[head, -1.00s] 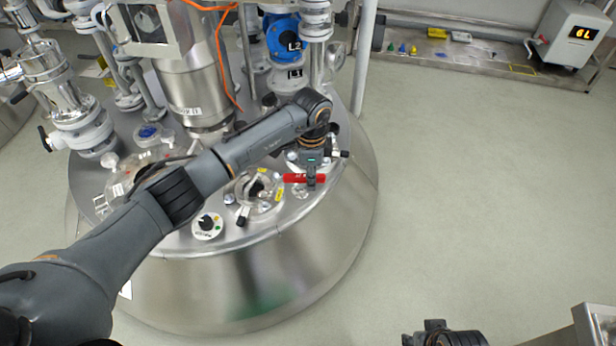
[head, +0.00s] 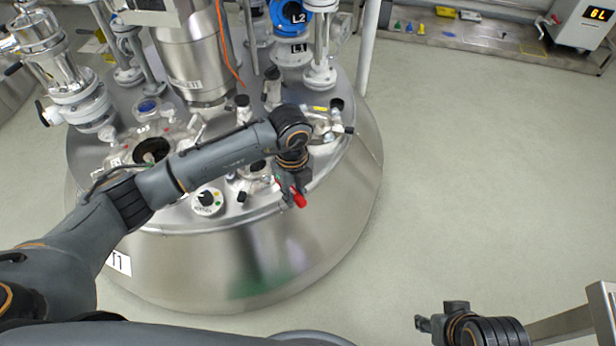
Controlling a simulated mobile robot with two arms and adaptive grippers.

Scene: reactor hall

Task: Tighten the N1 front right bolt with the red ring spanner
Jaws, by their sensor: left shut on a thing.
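The red ring spanner (head: 299,200) is held in my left gripper (head: 291,186) at the front right edge of the steel reactor lid (head: 236,211). Only parts of the red tool show; its ring end is hard to make out. A light-coloured nozzle flange (head: 322,125) with dark-ended clamps is just behind the gripper. I cannot read an N1 label, and I cannot single out its front right bolt. The spanner appears apart from this flange. My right gripper (head: 424,324) is at the lower right, away from the reactor; its jaws are too small to judge.
Glass and steel pipework rises behind, with a blue valve (head: 290,14). A low bench (head: 463,34) stands at the back right. The floor to the right is clear.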

